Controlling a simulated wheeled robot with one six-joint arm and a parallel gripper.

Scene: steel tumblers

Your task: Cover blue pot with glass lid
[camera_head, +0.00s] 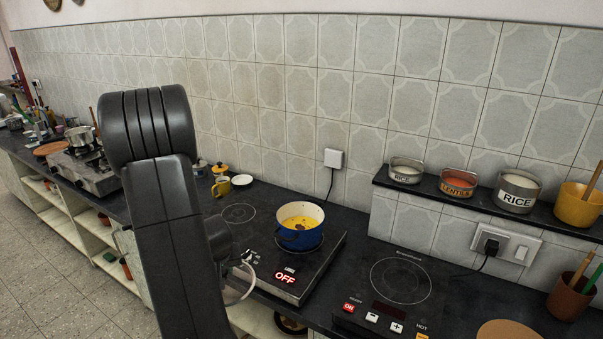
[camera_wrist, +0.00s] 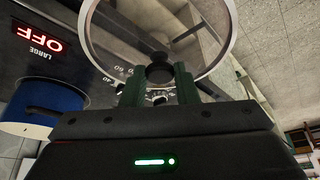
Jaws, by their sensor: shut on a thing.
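The blue pot (camera_head: 301,240) stands uncovered on the left induction cooktop, with yellow food inside. It also shows at the left of the wrist view (camera_wrist: 42,105). The glass lid (camera_wrist: 118,42) has a clear pane, a pale metal rim and a dark knob. In the wrist view my gripper (camera_wrist: 158,85) is shut on the lid's knob. In the head view part of the lid (camera_head: 244,288) shows past my arm, left of and nearer than the pot, by the counter's front edge. My arm hides the gripper and the rest of the lid there.
The left cooktop (camera_head: 284,278) reads OFF; the right cooktop (camera_head: 400,284) reads ON and HOT with nothing on its ring. A shelf with several tins (camera_head: 519,190) is at the right.

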